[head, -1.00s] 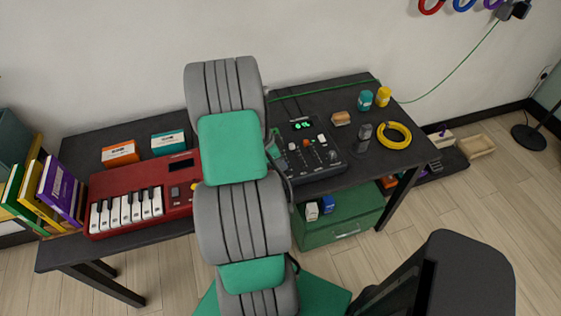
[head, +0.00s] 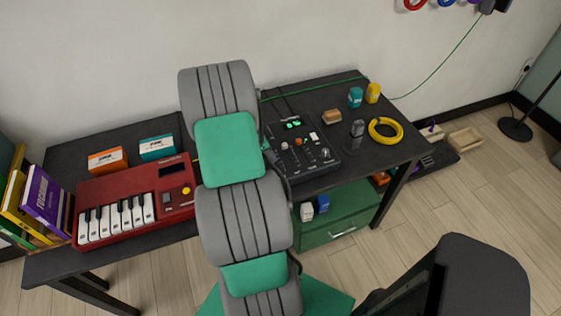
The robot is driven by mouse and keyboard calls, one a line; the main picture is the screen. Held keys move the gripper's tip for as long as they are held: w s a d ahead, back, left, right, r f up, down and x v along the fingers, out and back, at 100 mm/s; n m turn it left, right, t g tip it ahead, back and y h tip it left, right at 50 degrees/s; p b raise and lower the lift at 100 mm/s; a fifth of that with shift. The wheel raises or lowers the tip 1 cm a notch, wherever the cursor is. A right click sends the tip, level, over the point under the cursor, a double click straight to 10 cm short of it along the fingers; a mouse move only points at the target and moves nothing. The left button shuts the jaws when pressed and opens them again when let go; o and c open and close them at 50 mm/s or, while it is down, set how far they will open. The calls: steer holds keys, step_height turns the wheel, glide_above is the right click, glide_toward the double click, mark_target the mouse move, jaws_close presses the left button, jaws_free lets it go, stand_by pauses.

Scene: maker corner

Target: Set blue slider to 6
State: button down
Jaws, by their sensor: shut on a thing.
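A black mixer-like control panel (head: 318,167) with a small green-lit display (head: 293,125) stands on the dark table, right of my arm. I cannot make out a blue slider; my arm covers the panel's left edge. My arm's grey and green links cross the middle of the view. My gripper is hidden behind them, so its contact with the panel does not show.
A red keyboard (head: 120,187), orange box (head: 107,160) and teal box (head: 157,147) lie left of my arm. A dark upright object (head: 357,130), yellow coil (head: 386,131), brown block (head: 332,116) and two small jars stand right of the panel. A green drawer cabinet (head: 340,215) is below.

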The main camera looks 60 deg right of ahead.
steer(key=c, duration=1.4)
jaws_free()
steer(key=shift+o, duration=0.2)
steer(key=shift+r, duration=0.1)
steer(key=b+v, duration=0.1)
steer(key=v, duration=0.6)
steer(key=shift+r, duration=0.25)
steer(key=shift+w+a, duration=0.1)
steer(key=shift+a, duration=0.05)
